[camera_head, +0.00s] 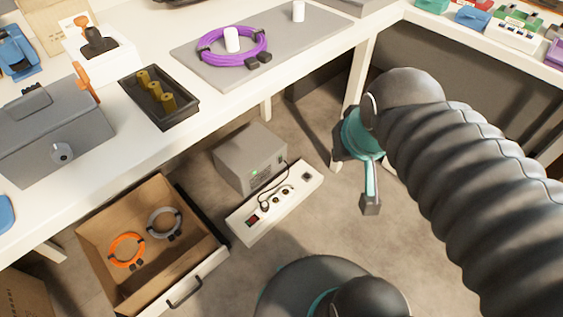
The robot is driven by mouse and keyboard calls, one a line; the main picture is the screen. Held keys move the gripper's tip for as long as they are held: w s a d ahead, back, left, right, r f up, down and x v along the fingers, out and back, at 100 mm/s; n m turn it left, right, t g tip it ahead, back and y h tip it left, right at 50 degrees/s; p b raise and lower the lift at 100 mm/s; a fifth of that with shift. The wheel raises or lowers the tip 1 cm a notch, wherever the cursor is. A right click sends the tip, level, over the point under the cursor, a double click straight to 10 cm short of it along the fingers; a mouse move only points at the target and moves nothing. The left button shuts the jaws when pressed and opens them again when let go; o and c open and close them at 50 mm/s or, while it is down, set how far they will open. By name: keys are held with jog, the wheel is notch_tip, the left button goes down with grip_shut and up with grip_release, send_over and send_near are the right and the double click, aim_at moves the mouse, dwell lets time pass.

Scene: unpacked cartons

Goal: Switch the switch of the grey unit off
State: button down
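A grey box-shaped unit (247,160) stands on the floor below the table. A small green light glows on its front, among small details too fine to make out. A dark cable runs from near it to a white power strip (292,196) just in front. The strip has a red switch at its left end and several sockets. My gripper (369,206) hangs right of the unit and strip, apart from both in the picture. One dark fingertip points down; the rest is partly hidden by my arm, so its opening is unclear. Nothing is visibly held.
An open drawer (199,277) with orange and grey cable coils lies left of the strip. The white table (215,112) overhangs behind the unit, with a leg (358,75) near my gripper. A grey case (35,140) with an orange lever stands on the table. Floor right of the strip is clear.

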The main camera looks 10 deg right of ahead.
aim_at(281, 160)
jog(key=w+d+f+m+b, duration=0.2)
jog(key=w+f+m, duration=0.1)
jog(key=w+f, duration=0.55)
jog(key=w+d+f+m+t+h+b, duration=0.15)
jog(key=w+f+m, duration=0.3)
jog(key=w, duration=0.65)
jog(key=w+d+f+m+g+y+b, duration=0.1)
jog(key=w+d+f+m, duration=0.2)
jog(key=w+f, duration=0.55)
jog(key=w+a+f+m+y+b, duration=0.1)
jog(key=w+f+m, duration=0.1)
jog(key=f, duration=0.9)
jog(key=w+a+f+m+y+b, duration=0.1)
jog(key=w+f+m, duration=0.1)
jog(key=f, duration=1)
jog(key=w+a+f+m+t+y+b, duration=0.1)
jog(key=f+m, duration=0.3)
jog(key=f, duration=0.8)
jog(key=shift+w+a+f+y+b, duration=0.1)
jog(key=shift+w+a+y+b, duration=0.15)
jog(key=shift+w, duration=0.2)
jog(key=shift+w+f+y+b, duration=0.1)
jog(key=shift+w+b, duration=0.2)
jog(key=shift+w, duration=0.15)
jog(key=shift+r, duration=0.1)
